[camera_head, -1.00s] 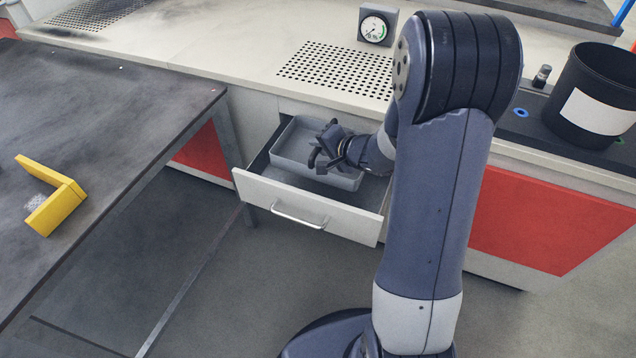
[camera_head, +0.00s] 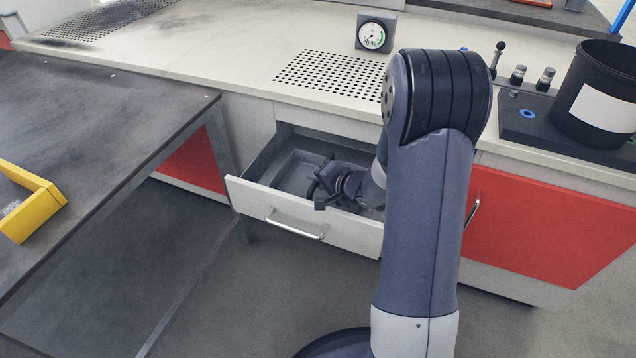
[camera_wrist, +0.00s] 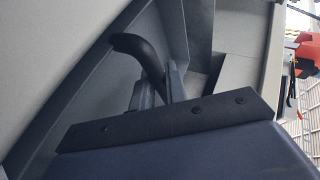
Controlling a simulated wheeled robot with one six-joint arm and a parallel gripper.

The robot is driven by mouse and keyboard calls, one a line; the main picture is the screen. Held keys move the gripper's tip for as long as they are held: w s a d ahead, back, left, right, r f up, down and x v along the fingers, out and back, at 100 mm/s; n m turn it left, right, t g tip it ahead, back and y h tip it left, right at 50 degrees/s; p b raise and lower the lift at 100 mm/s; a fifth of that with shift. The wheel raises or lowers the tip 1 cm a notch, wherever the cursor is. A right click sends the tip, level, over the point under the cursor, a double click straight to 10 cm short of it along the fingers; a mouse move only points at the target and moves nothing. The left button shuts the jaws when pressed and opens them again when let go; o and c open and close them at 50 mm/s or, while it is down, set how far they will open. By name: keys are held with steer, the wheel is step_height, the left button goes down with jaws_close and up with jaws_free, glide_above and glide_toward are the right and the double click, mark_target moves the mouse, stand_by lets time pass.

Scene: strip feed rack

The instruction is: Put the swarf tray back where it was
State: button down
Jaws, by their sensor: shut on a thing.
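The swarf tray (camera_head: 295,168) is a shallow grey open tray. In the head view it sits low inside the pulled-out drawer (camera_head: 352,234), which has a white front and a bar handle. My arm hides the tray's right part. I cannot tell from these views whether the tray rests fully on the drawer floor.
A dark bench (camera_head: 110,140) with a yellow angled piece (camera_head: 32,205) stands at left. The pale counter (camera_head: 235,65) above the drawer carries a perforated patch and a dial gauge (camera_head: 375,33). A black bin (camera_head: 598,95) stands at right, above red cabinet fronts (camera_head: 550,225).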

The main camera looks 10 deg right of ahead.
steer(key=c, duration=1.4)
jaws_free()
steer(key=shift+f, duration=0.1)
steer(key=p+v, duration=0.5)
steer(key=v, duration=0.7)
